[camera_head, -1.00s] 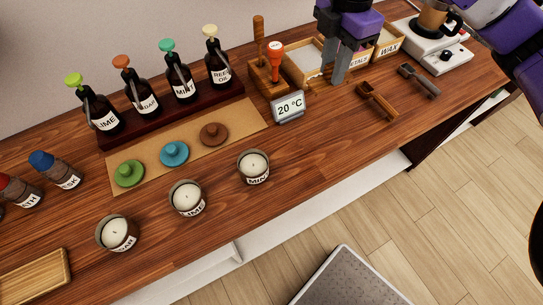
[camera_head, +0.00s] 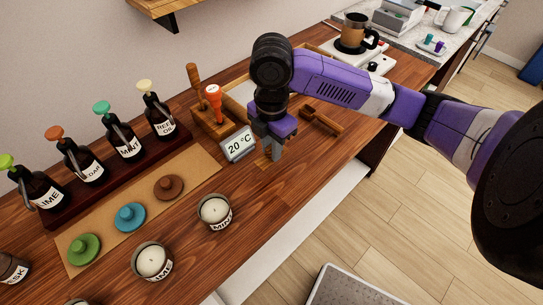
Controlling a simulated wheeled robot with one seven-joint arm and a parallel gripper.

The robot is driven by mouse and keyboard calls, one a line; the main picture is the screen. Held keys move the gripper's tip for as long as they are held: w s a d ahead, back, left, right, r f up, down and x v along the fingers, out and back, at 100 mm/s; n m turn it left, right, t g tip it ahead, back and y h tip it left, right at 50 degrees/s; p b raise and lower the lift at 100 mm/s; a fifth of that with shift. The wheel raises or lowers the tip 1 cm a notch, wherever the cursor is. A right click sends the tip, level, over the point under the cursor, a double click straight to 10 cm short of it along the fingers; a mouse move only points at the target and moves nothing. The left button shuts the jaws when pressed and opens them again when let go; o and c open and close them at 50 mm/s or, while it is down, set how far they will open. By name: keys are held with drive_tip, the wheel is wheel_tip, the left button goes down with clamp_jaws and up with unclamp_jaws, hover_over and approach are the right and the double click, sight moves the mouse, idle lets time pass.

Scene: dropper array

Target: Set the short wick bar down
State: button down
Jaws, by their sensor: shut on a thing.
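My gripper (camera_head: 272,154) points down over the counter, just right of the small 20 °C display, with its fingers close to the wood surface. It is shut on a small light-brown wooden bar (camera_head: 263,162), which shows in part at the fingertips. The fingers hide much of the bar. I cannot tell whether the bar touches the counter.
The 20 °C display (camera_head: 239,145) stands close at left, with a wooden holder (camera_head: 213,125) behind it. A candle jar marked MINT (camera_head: 214,212) stands at front left. Counter (camera_head: 275,195) before my gripper is clear.

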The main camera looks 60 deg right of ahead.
drive_tip(key=shift+f, duration=2)
drive_tip(key=shift+f, duration=0.25)
drive_tip(key=c, duration=1.3)
unclamp_jaws()
drive_tip(key=shift+r, duration=0.1)
drive_tip(key=shift+o, duration=0.2)
